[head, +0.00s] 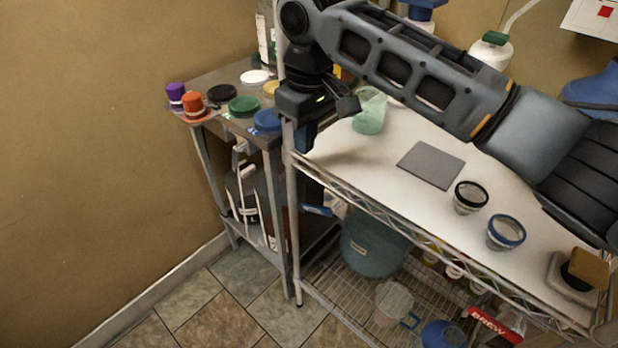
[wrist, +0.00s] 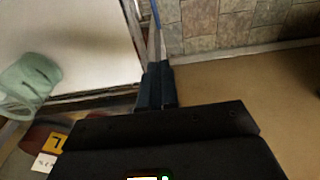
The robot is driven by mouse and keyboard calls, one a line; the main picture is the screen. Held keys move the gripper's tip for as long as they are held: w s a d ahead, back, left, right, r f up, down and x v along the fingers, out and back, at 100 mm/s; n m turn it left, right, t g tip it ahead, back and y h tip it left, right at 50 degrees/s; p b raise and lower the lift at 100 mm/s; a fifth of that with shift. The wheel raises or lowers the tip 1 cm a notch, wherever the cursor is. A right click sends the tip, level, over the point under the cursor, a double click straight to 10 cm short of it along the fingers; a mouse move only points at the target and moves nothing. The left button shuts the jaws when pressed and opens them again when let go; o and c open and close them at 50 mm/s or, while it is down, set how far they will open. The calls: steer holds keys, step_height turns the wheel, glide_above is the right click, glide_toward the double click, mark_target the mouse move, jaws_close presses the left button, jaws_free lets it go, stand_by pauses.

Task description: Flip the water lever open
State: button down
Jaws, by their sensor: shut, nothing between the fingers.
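My gripper (wrist: 156,68) is shut, its two dark fingers together and empty in the wrist view. In the head view my gripper (head: 303,142) points down at the gap between the small side table and the white-topped rack, partly hidden by its own wrist body. I cannot pick out the water lever for sure in either view. A small blue piece (head: 318,209) shows below the rack's left end, too small to identify. A thin blue strip (wrist: 154,16) shows just beyond the fingertips in the wrist view.
The side table (head: 213,82) holds several coloured lids and small bottles. The rack's white top (head: 385,150) holds a green cup (head: 369,112), a grey mat (head: 431,165) and two jars. A teal bucket (head: 372,245) stands on the lower wire shelf. The tiled floor in front is clear.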

steer(key=p, duration=0.1)
glide_above(310, 204)
steer(key=w+a, duration=0.1)
steer(key=f, duration=1)
steer(key=shift+a, duration=0.2)
steer(key=shift+s+d+f+p, duration=0.2)
steer(key=shift+d+f, duration=0.05)
steer(key=shift+f, duration=0.25)
steer(key=shift+s+d+f+p, duration=0.15)
steer(key=shift+d+f+p, duration=0.1)
steer(key=shift+f, duration=0.2)
steer(key=shift+s+d+f, duration=0.2)
steer(key=shift+s+f, duration=0.05)
steer(key=shift+f, duration=0.5)
steer(key=shift+w+a, duration=0.15)
steer(key=shift+a, duration=0.1)
steer(key=shift+d+f+g+h, duration=0.2)
steer(key=shift+f+g+h, duration=0.1)
steer(key=shift+g+h, duration=0.2)
steer(key=shift+r+p, duration=0.2)
steer(key=shift+p, duration=0.25)
steer(key=shift+r+p, duration=0.65)
